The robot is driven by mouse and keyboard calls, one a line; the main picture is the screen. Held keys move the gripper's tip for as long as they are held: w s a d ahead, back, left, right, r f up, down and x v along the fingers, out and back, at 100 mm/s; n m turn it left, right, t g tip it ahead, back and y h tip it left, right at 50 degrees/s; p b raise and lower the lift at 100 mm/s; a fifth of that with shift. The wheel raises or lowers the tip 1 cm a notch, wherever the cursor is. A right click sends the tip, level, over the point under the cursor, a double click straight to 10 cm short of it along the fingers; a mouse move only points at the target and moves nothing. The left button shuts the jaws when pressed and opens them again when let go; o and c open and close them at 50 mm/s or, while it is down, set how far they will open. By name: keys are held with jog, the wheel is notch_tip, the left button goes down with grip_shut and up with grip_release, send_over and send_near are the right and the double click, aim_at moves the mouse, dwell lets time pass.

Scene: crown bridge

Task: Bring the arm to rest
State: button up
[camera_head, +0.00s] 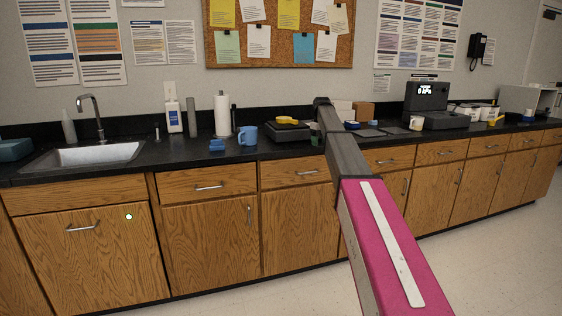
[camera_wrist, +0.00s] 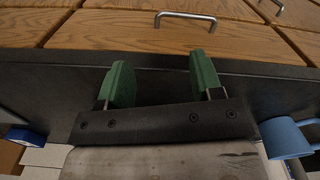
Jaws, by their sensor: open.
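My gripper (camera_wrist: 162,78) shows in the wrist view with its two green fingers spread apart and nothing between them. The dark counter edge and the wooden drawer fronts lie beyond the fingertips. In the head view my arm reaches out from the lower right to the counter, and its far end hides most of the gripper. A small green part of the gripper shows beside the arm there. I cannot tell how high above the counter the fingers are.
A blue mug (camera_head: 247,135), a blue sponge-like block (camera_head: 217,145) and a dark scale with a yellow item (camera_head: 288,121) stand left of the arm. The mug also shows at the right in the wrist view (camera_wrist: 287,138). A white mug (camera_head: 416,123) stands to the right. The floor in front is clear.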

jog(key=s+f+m, duration=0.2)
jog(key=s+f, duration=1)
jog(key=f, duration=0.2)
jog(key=s+f+m, duration=0.1)
jog(key=s+f, duration=0.6)
jog(key=s, duration=0.5)
jog(key=s+f+m, duration=0.2)
jog(key=s+f, duration=0.6)
jog(key=s, duration=0.4)
jog(key=s+f+m, duration=0.1)
jog(key=s+f, duration=0.7)
jog(key=s, duration=0.5)
jog(key=shift+m, duration=0.3)
jog(key=shift+s, duration=0.1)
